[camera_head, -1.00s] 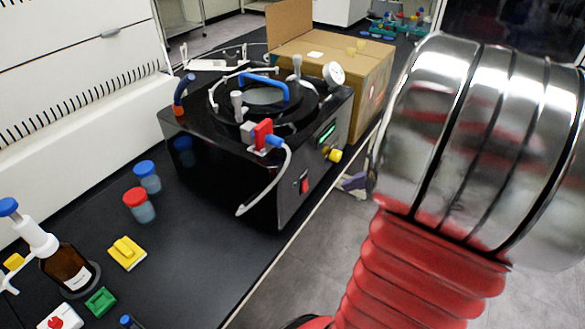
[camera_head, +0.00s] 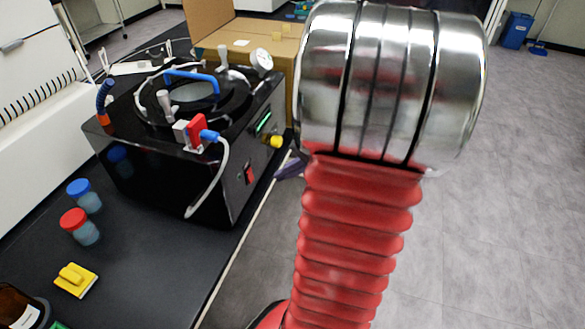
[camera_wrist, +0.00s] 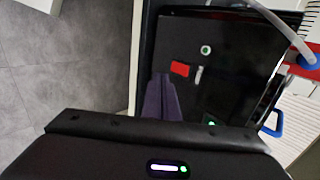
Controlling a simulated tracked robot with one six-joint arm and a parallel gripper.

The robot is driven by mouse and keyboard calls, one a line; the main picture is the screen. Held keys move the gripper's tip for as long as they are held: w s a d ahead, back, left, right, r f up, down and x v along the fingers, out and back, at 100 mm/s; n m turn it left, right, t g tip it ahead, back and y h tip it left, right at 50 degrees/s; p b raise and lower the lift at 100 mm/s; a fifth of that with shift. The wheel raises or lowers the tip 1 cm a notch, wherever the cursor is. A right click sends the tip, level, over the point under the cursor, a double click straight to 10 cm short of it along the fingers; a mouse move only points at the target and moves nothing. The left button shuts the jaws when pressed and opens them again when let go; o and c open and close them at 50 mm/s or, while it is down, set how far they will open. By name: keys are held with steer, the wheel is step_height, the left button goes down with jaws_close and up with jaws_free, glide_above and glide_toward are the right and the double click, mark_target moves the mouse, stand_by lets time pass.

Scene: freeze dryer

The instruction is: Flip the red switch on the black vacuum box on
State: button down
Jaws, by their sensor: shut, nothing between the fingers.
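The black vacuum box (camera_head: 165,175) stands on the dark bench at left in the head view. Its red switch (camera_head: 250,174) is low on the right-hand panel, below a green display. In the wrist view the red switch (camera_wrist: 180,68) lies just beyond my purple fingertips and slightly right. I cannot tell which way the switch is tipped. My gripper (camera_wrist: 160,80) is shut and empty, its fingers pointing toward the panel. It also shows partly in the head view (camera_head: 291,168), just right of the box. Whether the fingertips touch the panel cannot be told.
A yellow knob (camera_head: 272,142) sticks out of the panel above my fingers. A white hose (camera_head: 215,180) hangs over the box's front corner. A cardboard box (camera_head: 283,62) stands behind. Jars (camera_head: 80,226) stand in front at left. Open floor lies right of the bench.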

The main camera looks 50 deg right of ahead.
mark_target(251, 176)
steer(key=w+a+f, duration=0.2)
steer(key=w+f, duration=0.1)
steer(key=w, duration=0.3)
steer(key=shift+w+f, duration=0.2)
steer(key=shift+a, duration=0.1)
steer(key=shift+w+a+f, duration=0.15)
steer(key=shift+w+f, duration=0.1)
steer(key=shift+f, duration=0.25)
